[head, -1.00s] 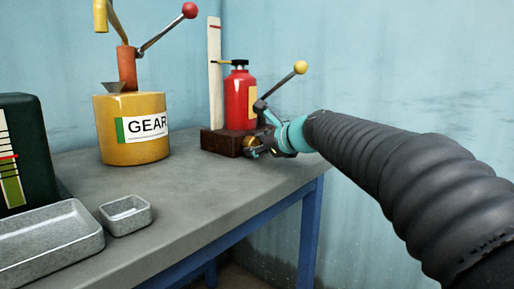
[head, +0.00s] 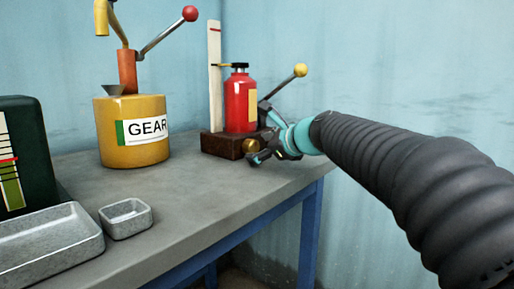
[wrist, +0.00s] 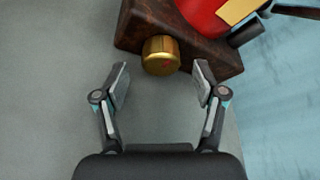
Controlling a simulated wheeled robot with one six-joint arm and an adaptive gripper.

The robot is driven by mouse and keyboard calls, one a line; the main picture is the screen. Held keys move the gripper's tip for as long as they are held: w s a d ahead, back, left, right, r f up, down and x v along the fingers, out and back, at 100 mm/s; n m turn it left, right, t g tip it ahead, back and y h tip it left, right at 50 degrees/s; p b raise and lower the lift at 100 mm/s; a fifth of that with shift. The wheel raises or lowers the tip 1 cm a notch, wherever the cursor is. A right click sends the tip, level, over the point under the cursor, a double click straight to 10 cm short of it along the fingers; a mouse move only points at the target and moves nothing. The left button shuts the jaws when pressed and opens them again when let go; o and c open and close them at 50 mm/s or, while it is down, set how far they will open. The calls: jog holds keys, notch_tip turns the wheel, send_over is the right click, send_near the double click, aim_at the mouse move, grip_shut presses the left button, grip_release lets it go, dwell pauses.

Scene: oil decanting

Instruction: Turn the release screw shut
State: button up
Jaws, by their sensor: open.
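The release screw is a brass knob (wrist: 161,56) on the near side of the jack's dark brown base (wrist: 200,40). It also shows in the head view (head: 250,146), partly beside my gripper. The jack (head: 240,103) has a red body, a black cap and a lever with a yellow ball. My gripper (wrist: 161,82) is open and empty. Its fingertips stand to the left and right of the knob and a little short of it, with a gap on both sides. I cannot tell whether the screw is open or shut.
A pale upright scale (head: 215,80) stands beside the jack. A yellow gear oil can (head: 133,150) with a pump lever stands to the left. Grey trays (head: 127,218) and a dark green box (head: 25,150) are at the left front. The table's right edge is close to the jack.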

jog(key=shift+v, duration=3.15)
